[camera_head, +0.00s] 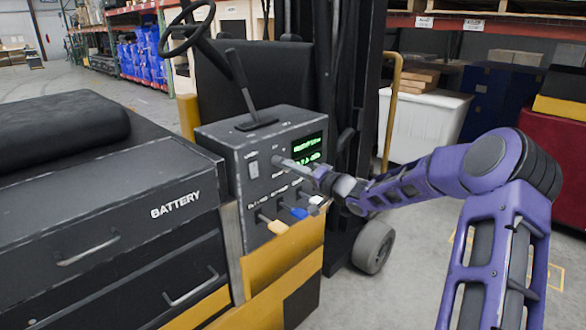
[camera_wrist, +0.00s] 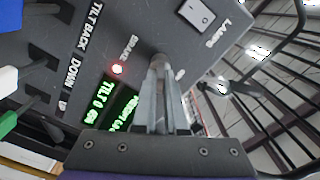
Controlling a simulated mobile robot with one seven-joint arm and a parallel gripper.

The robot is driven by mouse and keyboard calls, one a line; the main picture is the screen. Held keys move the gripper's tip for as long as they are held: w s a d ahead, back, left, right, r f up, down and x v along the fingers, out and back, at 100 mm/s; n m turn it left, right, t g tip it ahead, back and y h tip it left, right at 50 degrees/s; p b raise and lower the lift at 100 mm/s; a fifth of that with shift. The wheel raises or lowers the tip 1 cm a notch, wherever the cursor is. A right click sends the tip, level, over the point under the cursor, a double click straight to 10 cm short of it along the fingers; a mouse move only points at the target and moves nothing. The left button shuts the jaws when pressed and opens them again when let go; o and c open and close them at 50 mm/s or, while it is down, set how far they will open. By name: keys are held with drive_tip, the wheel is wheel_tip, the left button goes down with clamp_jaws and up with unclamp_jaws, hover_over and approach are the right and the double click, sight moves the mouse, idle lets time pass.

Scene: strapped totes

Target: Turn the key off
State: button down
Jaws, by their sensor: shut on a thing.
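The key (camera_wrist: 158,62) is on the dark control panel (camera_head: 242,199) of the forklift. Only a small part of it shows in the wrist view, at the tips of my fingers. My gripper (camera_head: 285,162) reaches the panel from the right, and its two fingers are closed together on the key. In the wrist view my gripper (camera_wrist: 160,75) points straight at the panel face. In the head view the fingers hide the key. Which way the key is turned cannot be made out.
A lamps switch (camera_head: 252,170) sits left of the key, and a lit green display (camera_head: 309,149) sits right. A red light (camera_wrist: 118,68) glows beside the brake label. A black lever (camera_head: 240,80) stands on top.

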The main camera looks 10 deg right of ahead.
drive_tip(key=shift+n, duration=0.4)
drive_tip(key=n+b, duration=0.5)
drive_tip(key=n, duration=0.6)
idle(0.6)
drive_tip(key=c, duration=1)
unclamp_jaws()
drive_tip(key=shift+o, duration=0.2)
